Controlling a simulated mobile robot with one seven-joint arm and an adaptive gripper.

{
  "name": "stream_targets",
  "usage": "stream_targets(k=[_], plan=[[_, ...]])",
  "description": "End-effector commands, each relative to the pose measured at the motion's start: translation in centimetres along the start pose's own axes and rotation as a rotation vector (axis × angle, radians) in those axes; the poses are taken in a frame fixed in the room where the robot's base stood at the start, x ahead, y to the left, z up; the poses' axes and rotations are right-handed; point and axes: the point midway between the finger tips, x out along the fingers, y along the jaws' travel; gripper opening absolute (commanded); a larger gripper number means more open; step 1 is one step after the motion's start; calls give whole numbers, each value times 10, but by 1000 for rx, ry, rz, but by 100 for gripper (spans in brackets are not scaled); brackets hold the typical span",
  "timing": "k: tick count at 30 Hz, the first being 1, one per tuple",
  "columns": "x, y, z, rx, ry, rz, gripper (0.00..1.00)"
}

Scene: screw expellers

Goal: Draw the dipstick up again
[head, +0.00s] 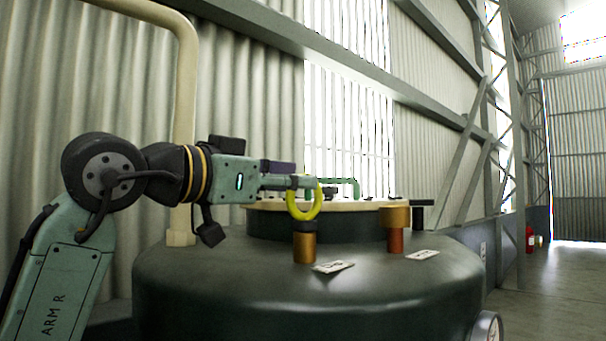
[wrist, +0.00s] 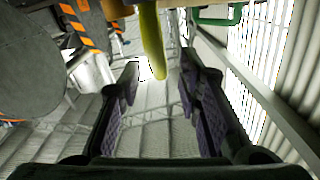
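The dipstick's yellow ring handle (head: 304,212) stands upright over a short brass tube (head: 304,248) on top of the dark green tank (head: 310,290). A dark collar joins the ring to the tube mouth, and the rod below is hidden. My gripper (head: 300,183) reaches in level from the left, at the ring's upper part. In the wrist view my gripper (wrist: 159,72) has its fingers apart, with the yellow ring (wrist: 150,40) showing in the gap between the tips. I see no finger pressed against the ring.
A copper tube with a brass cap (head: 395,217) stands right of the ring. Two white labels (head: 333,267) lie on the tank top. Behind are a raised cream rim, a green handle (head: 347,184) and a dark T-shaped fitting (head: 419,213). A cream pipe (head: 187,120) rises behind my arm.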

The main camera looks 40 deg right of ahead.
Motion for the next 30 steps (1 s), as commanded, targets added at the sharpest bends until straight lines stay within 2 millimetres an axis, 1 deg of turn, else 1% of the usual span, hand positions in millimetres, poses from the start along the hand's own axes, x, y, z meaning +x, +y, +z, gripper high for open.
stream_targets(k=[1,3,6,10,17,30], plan=[[8,0,-1,0,-2,1,31],[16,0,-1,0,0,1,31],[24,0,0,0,-1,0,31],[28,0,0,0,1,-1,31],[28,0,0,1,1,-1,31],[28,0,0,0,1,-1,1]])
